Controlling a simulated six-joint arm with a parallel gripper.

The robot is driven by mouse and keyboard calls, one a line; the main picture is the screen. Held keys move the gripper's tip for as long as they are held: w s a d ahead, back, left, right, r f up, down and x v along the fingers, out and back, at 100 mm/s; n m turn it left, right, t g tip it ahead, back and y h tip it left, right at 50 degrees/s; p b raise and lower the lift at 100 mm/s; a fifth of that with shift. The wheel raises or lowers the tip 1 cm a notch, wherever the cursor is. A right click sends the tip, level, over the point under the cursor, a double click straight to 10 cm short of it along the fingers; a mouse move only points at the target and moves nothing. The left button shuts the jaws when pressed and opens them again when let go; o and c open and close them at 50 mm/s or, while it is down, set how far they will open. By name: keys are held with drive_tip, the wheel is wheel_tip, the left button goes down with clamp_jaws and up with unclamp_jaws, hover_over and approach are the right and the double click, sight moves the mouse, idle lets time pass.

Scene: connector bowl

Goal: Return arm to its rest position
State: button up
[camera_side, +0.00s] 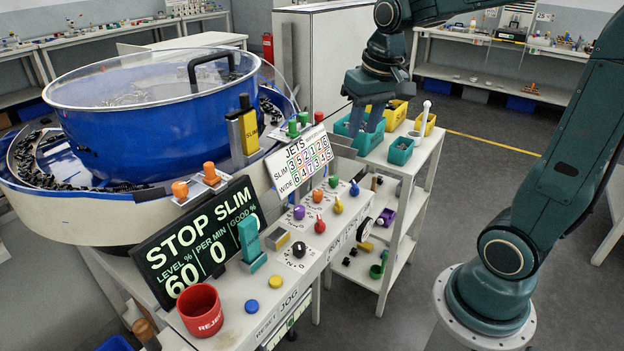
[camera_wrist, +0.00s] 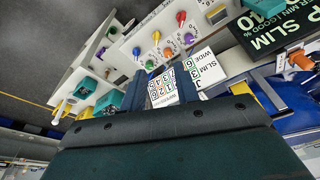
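My gripper (camera_side: 366,128) hangs from my dark green arm, fingers pointing down, in front of the teal and yellow bins on the white shelf cart (camera_side: 427,150). In the wrist view my gripper (camera_wrist: 162,88) shows two dark fingers standing apart, with nothing held between them. The printed JETS card (camera_wrist: 196,68) is seen behind and beside the fingers there. The gripper looks raised above the cart; its exact height over the bins cannot be told.
The blue bowl feeder (camera_side: 130,130) with a clear lid stands left. The control panel (camera_side: 335,218) has coloured knobs. The JETS card (camera_side: 298,160), STOP SLIM display (camera_side: 200,240) and red REJECT cup (camera_side: 202,310) stand near it. A white wand (camera_side: 423,113) stands upright on the cart.

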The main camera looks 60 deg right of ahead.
drive_tip(key=s+a+n+t, duration=0.3)
drive_tip(key=s+a, duration=0.6)
drive_tip(key=s, duration=0.3)
drive_tip(key=shift+s+r+n+y, duration=0.2)
drive_tip(key=shift+r+n+y, duration=0.2)
drive_tip(key=shift+n, duration=0.5)
